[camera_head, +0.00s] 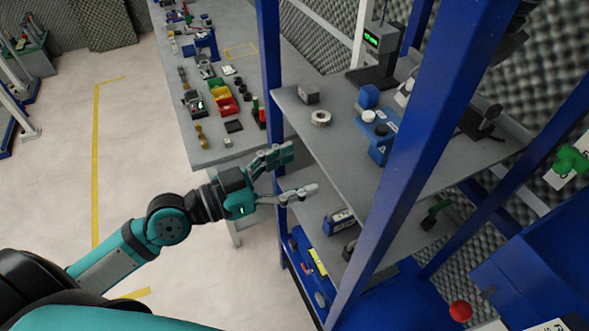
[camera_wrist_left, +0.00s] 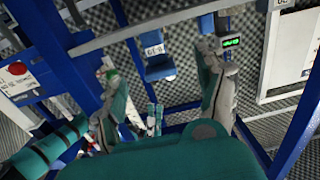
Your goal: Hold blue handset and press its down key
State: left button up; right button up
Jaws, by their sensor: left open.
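A blue unit (camera_head: 379,152) with a white and a black round button stands on the upper grey shelf in the head view. It looks most like the blue handset; I cannot read its key markings. My left gripper (camera_head: 302,170) is open and empty, its fingers pointing right at the rack's left blue post, left of the unit and apart from it. In the left wrist view the open fingers (camera_wrist_left: 158,62) frame a blue labelled part (camera_wrist_left: 158,68) farther back; I cannot tell whether it is the same unit.
A blue post (camera_head: 410,150) stands in front of the shelf. A lower shelf holds small devices. A long workbench (camera_head: 200,150) with several items stands behind my gripper.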

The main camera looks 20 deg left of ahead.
pick_arm(q)
jog(key=r, duration=0.1)
send_over(373, 161)
jog(key=shift+w+d+r+h, duration=0.1)
jog(key=shift+h, duration=0.2)
dwell(0.4)
jog(key=shift+c, duration=0.3)
pick_arm(e)
jog(key=shift+a, duration=0.1)
pick_arm(q)
jog(key=c, duration=1.4)
jog(key=shift+o, duration=0.2)
pick_arm(e)
grip_shut()
